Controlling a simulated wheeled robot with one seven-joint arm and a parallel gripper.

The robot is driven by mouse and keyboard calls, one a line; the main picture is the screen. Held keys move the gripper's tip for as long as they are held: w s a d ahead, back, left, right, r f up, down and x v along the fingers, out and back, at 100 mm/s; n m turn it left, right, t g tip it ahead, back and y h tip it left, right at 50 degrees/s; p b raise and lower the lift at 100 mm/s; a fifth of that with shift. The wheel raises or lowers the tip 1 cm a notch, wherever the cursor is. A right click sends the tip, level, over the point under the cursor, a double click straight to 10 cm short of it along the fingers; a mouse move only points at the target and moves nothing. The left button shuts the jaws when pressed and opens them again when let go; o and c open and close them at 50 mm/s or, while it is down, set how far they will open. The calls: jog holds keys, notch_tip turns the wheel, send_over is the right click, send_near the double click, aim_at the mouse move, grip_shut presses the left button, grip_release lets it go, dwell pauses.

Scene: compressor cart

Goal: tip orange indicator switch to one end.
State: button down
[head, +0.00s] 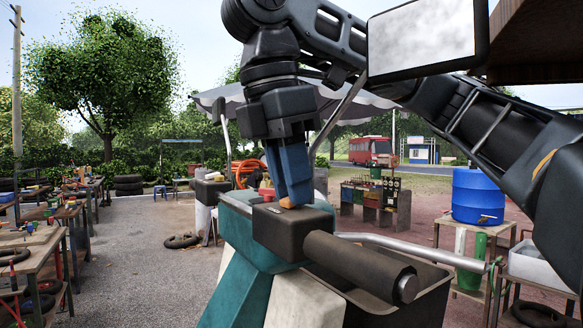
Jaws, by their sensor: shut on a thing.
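The orange switch (287,204) is a small orange piece on top of a dark grey box (283,236) on the compressor cart, at the middle of the head view. My gripper (290,201) comes down from above with blue fingers and is shut on the orange switch. The fingers cover most of the switch, so its tilt cannot be told. The cart has a teal body (238,262) and a dark cylinder (362,264) in front of the box.
A metal rail (405,246) runs right from the cart over a dark bin. A blue barrel (478,196) stands on a stand at right. Workbenches with tools line the left side. An orange coiled hose (247,172) lies behind the cart. Open pavement is at left.

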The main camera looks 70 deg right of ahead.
jog(key=c, duration=1)
grip_release()
jog(key=shift+o, duration=0.2)
jog(key=shift+f+b, duration=0.15)
jog(key=shift+b, duration=0.25)
jog(key=shift+d+f+t+y+b, duration=0.15)
jog(key=shift+t+y+b, duration=0.2)
jog(key=shift+b, duration=0.6)
jog(key=shift+s+y+b, duration=0.1)
jog(key=shift+y+b, duration=0.45)
jog(key=shift+b, duration=0.65)
jog(key=shift+s+d+t+b, duration=0.15)
jog(key=shift+t+b, duration=0.2)
jog(key=shift+b, duration=0.3)
